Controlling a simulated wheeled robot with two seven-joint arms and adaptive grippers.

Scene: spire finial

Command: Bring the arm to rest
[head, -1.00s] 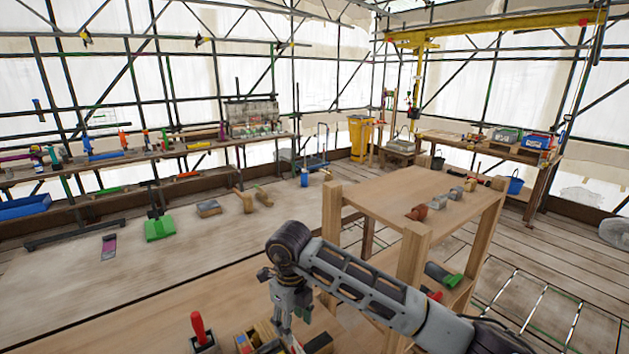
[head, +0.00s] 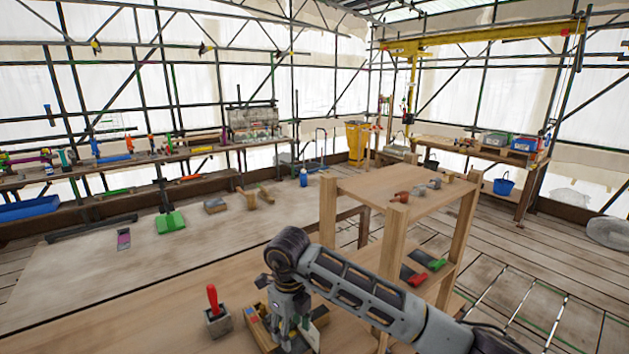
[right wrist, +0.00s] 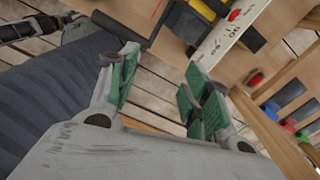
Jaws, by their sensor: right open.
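My right arm reaches in from the lower right of the head view. Its gripper (head: 290,335) points down over the near wooden bench (head: 130,320), beside and partly in front of a wooden tray of small items (head: 258,325). In the right wrist view its two green-padded fingers (right wrist: 160,88) stand wide apart. Planks show between them and nothing is held. The arm is bent, with its forearm sloping across the picture. My left gripper does not show in the head view.
A red-handled tool stands in a grey holder (head: 217,318) left of the gripper. A wooden table (head: 365,186) with small pieces on top stands right behind the arm. A green dustpan (head: 170,222) lies on the floor beyond.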

